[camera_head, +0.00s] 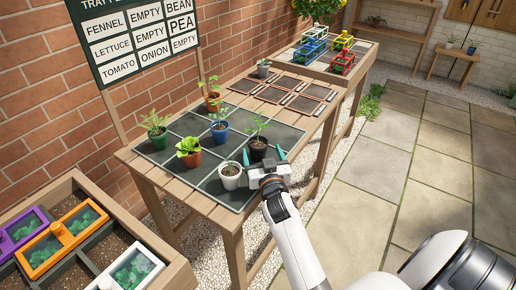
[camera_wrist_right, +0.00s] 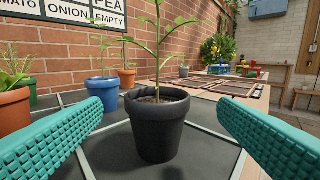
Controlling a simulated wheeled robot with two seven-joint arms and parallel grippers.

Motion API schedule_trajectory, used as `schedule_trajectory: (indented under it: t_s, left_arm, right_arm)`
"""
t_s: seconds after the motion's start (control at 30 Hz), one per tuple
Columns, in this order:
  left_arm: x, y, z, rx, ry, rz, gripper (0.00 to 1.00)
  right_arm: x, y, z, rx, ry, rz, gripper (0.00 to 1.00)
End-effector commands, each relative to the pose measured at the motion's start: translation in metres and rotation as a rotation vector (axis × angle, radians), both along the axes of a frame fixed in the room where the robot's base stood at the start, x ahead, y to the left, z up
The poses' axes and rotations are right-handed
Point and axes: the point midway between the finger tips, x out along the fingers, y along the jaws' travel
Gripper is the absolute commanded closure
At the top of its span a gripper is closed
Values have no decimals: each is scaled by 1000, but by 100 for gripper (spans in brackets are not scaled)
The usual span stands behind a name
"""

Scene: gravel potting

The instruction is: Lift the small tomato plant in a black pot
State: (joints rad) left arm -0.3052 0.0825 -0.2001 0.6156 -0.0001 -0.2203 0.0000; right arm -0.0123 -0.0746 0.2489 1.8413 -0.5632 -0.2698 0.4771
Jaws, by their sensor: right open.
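The small tomato plant in a black pot (camera_head: 258,146) stands upright on the dark gridded mat near the table's front edge. In the right wrist view its black pot (camera_wrist_right: 158,125) is centred, with a green stem rising out of the top of the picture. My right gripper (camera_head: 263,160) is open, with its teal fingers around the pot's sides. In the right wrist view the fingers (camera_wrist_right: 160,135) show a gap on each side of the pot, so they seem apart from it. My left gripper is not in view.
A white pot (camera_head: 230,176) stands close left of the black pot, and a blue pot (camera_head: 220,132) behind it. A terracotta pot with lettuce (camera_head: 190,158) and a green pot (camera_head: 158,138) are further left. A sign board (camera_head: 135,40) stands behind. Empty framed trays (camera_head: 285,92) lie beyond.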

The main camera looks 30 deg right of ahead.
Motion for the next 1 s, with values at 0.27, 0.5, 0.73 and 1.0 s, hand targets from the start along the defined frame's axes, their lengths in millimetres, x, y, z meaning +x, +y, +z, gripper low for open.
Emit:
schedule_trajectory:
  t_s: [0.27,0.5,0.73,1.0]
  left_arm:
    - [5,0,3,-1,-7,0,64]
    - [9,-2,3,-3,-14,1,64]
    - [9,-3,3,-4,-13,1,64]
    - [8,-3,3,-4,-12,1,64]
  right_arm:
    - [36,-13,2,-3,0,0,17]
    - [49,-18,1,0,1,0,17]
    - [48,-17,1,0,1,0,32]
    - [48,-17,2,0,-1,1,68]
